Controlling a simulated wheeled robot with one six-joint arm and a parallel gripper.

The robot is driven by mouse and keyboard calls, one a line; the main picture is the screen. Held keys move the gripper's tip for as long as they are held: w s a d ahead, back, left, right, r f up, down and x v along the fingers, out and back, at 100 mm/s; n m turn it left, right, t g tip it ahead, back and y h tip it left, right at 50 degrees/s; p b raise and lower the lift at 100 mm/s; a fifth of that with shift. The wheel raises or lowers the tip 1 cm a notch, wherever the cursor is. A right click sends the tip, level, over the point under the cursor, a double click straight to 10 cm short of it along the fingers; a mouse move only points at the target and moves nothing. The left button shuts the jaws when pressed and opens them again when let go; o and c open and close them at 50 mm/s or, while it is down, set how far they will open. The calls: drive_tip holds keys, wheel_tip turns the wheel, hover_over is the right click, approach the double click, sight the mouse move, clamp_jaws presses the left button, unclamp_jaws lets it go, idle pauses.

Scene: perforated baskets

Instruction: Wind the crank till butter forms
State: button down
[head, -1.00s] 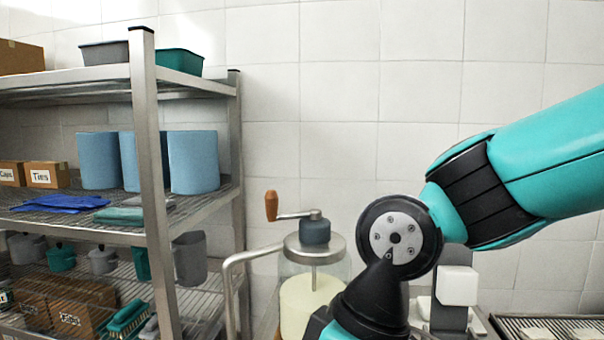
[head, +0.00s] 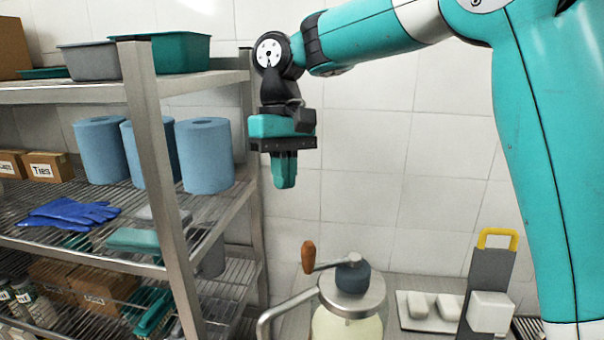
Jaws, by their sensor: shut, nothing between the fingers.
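The churn is a glass jar (head: 345,327) with a steel lid (head: 352,295) and a dark gear cap (head: 352,277), low in the middle of the head view. A crank arm (head: 325,266) runs left from the cap to an upright orange-brown wooden handle (head: 308,257). Pale yellowish contents show inside the jar, whose lower part is cut off by the frame edge. My gripper (head: 284,184) points down, shut and empty, above and to the left of the handle, apart from it.
A steel shelf rack (head: 165,200) with blue paper rolls (head: 204,155), blue gloves (head: 68,213) and boxes stands at left. A bent metal rail (head: 285,308) is beside the churn. A grey board with a yellow handle (head: 498,238) and white blocks (head: 430,306) are at right.

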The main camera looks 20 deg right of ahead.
drive_tip(key=w+d+r+m+p, duration=0.1)
drive_tip(key=w+r, duration=0.2)
drive_tip(key=s+f+b, duration=0.5)
drive_tip(key=f+b, duration=0.6)
drive_tip(key=shift+s+d+h, duration=0.3)
drive_tip(key=shift+d+h, duration=0.1)
drive_tip(key=shift+b, duration=0.4)
